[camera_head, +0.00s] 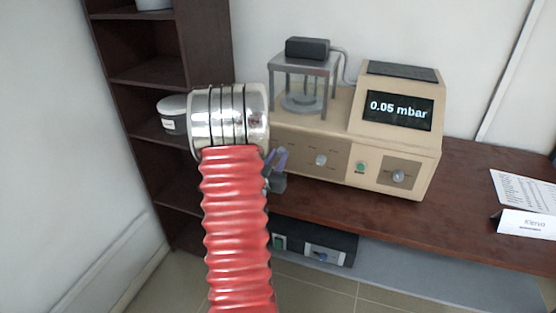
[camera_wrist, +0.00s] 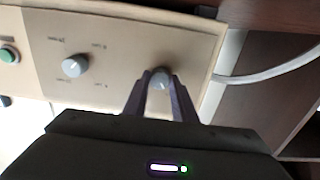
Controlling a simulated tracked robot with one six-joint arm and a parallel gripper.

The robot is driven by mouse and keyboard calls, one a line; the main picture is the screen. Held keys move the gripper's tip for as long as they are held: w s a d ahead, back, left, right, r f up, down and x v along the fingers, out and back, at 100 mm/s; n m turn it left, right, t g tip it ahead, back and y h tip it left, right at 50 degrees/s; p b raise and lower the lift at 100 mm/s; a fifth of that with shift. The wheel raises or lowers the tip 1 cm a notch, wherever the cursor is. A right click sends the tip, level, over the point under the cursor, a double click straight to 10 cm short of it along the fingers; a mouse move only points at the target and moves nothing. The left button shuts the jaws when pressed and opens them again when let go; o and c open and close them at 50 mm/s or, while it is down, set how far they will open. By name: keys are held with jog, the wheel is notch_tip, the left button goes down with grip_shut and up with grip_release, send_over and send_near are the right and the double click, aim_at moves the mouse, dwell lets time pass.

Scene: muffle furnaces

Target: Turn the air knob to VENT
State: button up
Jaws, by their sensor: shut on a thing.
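A beige vacuum unit (camera_head: 335,188) stands on the brown bench, its display (camera_head: 398,109) reading 0.05 mbar. My gripper (camera_wrist: 160,92) is shut on the grey knob (camera_wrist: 160,77) at the left end of its front panel in the head view. In the wrist view the fingers lie on both sides of this knob. In the head view my gripper (camera_head: 279,160) is partly hidden behind my red arm. A second grey knob (camera_wrist: 75,65) sits beside it, also in the head view (camera_head: 320,160). The labels are too blurred to read, so the held knob's setting cannot be told.
A green button (camera_head: 360,167) and another knob (camera_head: 398,176) are further right on the front. A glass chamber (camera_head: 303,92) under a metal frame stands on top. A dark shelf (camera_head: 150,70) is close on the left. Papers (camera_head: 528,222) lie on the bench at right.

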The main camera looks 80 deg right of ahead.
jog(key=m, duration=0.4)
jog(key=shift+w+r, duration=0.1)
jog(key=m, duration=0.8)
jog(key=shift+m, duration=1.8)
jog(key=o, duration=1)
jog(key=shift+o, duration=0.2)
